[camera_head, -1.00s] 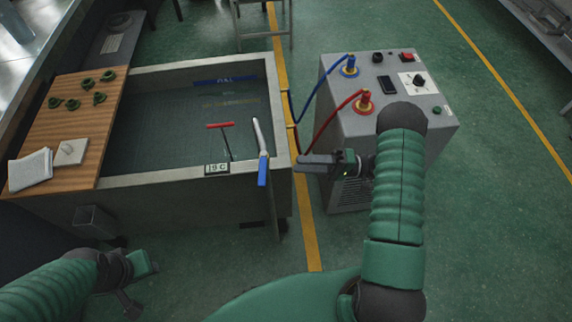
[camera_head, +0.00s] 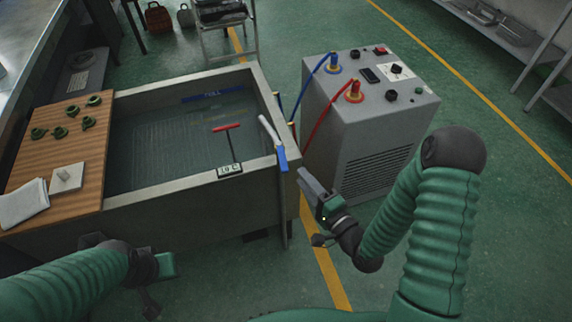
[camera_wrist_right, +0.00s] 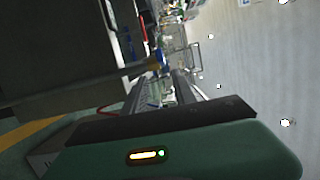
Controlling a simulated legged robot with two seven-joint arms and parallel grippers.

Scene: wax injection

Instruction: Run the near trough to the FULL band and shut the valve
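The trough (camera_head: 160,196) is a grey tank holding dark clear water. A dark blue FULL band (camera_head: 213,95) marks its far inner wall, and the water surface appears below it. A pale spout or lever with a blue handle (camera_head: 281,158) sits at the trough's right front corner; I cannot tell its valve setting. My right gripper (camera_head: 306,178) is just right of the blue handle, apart from it. In the right wrist view its fingers (camera_wrist_right: 162,90) stand apart with nothing between them. My left gripper (camera_head: 160,278) is low at the left, its fingers unclear.
A red T-handle (camera_head: 227,128) stands in the trough above a 19 C display (camera_head: 230,169). A wooden board (camera_head: 80,150) on the left holds green pieces and a white block. A grey machine (camera_head: 345,140) with red and blue hoses stands right.

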